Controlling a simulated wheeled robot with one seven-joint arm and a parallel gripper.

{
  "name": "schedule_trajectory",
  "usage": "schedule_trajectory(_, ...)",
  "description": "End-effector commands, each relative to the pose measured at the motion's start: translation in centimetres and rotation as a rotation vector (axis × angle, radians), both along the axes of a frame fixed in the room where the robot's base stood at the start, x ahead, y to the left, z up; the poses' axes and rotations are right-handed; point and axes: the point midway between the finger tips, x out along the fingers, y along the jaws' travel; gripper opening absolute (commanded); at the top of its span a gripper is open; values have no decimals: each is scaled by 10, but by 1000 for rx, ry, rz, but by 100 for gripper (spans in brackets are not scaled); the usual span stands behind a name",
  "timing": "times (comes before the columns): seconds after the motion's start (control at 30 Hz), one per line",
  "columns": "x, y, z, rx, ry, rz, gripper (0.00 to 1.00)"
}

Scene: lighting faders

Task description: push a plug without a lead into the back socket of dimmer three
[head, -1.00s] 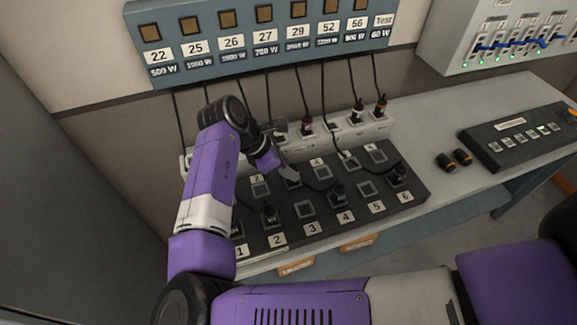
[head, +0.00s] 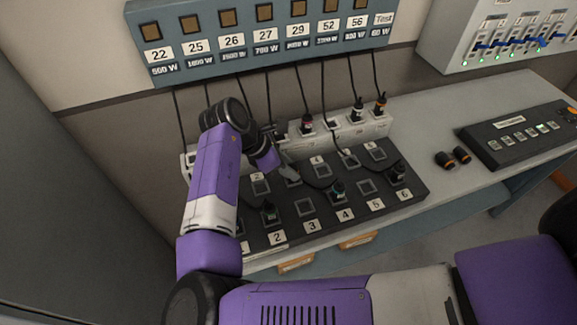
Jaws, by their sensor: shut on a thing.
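The dark dimmer block (head: 412,193) lies on the bench with two rows of square sockets and white number labels in front. My gripper (head: 289,172) points down at the back row, over or at the back socket of dimmer three (head: 293,181). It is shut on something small. That thing is mostly hidden by the fingers, so I cannot tell whether it is in the socket. Black plugs sit in front sockets of dimmers two (head: 268,213), four (head: 338,192) and six (head: 397,174). The front socket of dimmer three (head: 305,207) is empty.
A fader desk (head: 515,135) is at the right. A lead crosses the block near my gripper.

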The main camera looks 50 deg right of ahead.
Motion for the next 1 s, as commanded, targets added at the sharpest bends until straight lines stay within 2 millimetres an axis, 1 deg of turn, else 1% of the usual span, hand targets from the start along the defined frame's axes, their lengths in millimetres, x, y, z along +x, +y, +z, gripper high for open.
schedule_trajectory(0.03,-1,0,-3,5,2,-1,0)
schedule_trajectory(0.07,-1,0,-4,5,2,-1,36)
schedule_trajectory(0.1,-1,0,-4,5,2,-1,44)
schedule_trajectory(0.17,-1,0,-3,4,1,-1,56)
schedule_trajectory(0.2,-1,0,-3,4,1,-1,57)
schedule_trajectory(0.47,0,0,-2,3,1,0,57)
schedule_trajectory(0.57,1,2,2,2,1,0,57)
schedule_trajectory(0.67,6,8,12,2,-1,1,57)
schedule_trajectory(0.9,18,26,45,3,0,1,57)
schedule_trajectory(1.0,21,31,55,3,1,1,57)
